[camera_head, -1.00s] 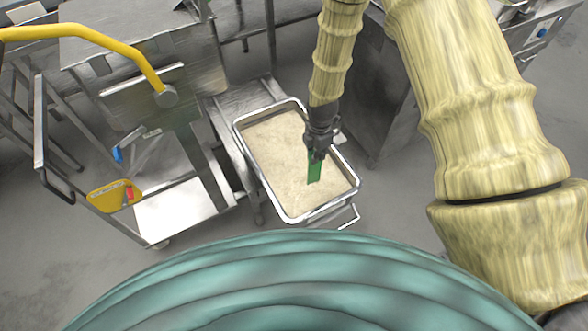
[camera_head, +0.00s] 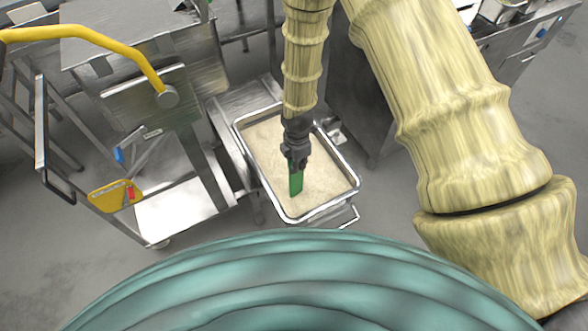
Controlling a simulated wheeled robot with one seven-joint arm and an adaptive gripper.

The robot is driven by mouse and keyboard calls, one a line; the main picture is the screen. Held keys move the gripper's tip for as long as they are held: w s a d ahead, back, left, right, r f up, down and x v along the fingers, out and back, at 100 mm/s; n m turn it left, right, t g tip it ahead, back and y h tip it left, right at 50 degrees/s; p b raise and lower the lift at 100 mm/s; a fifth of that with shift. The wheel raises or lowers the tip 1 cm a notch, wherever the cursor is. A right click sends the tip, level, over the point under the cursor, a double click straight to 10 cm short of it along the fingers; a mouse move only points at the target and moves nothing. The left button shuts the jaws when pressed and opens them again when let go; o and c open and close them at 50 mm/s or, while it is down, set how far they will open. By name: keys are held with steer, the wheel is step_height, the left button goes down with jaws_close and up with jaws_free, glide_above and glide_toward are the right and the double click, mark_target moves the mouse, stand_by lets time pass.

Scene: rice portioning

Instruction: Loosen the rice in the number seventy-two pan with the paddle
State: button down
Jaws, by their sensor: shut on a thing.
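The pan of rice (camera_head: 350,189) is a deep steel rectangle, filled with pale rice (camera_head: 265,148) that looks fairly level. No number can be read on it. My gripper (camera_head: 295,158) is over the middle of the pan, pointing down, shut on a green paddle (camera_head: 296,181). The paddle is close to upright, with its lower end at the rice in the front half of the pan. I cannot tell how deep the tip goes. My gripper and wrist hide part of the rice and the pan's far rim.
A steel cart (camera_head: 180,212) with a yellow plate (camera_head: 115,196) stands left of the pan. A yellow curved pipe (camera_head: 90,36) passes above it at upper left. A steel cabinet (camera_head: 365,100) stands right behind the pan. Grey floor is open in front and at right.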

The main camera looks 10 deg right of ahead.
steer(key=shift+w+d, duration=3.8)
steer(key=shift+d, duration=0.95)
steer(key=shift+s+a, duration=2.05)
steer(key=shift+a, duration=3.6)
steer(key=s+d+p, duration=0.1)
steer(key=d, duration=0.6)
steer(key=shift+s, duration=0.35)
step_height(320, 180, up, 16)
steer(key=p, duration=1)
steer(key=shift+f, duration=0.15)
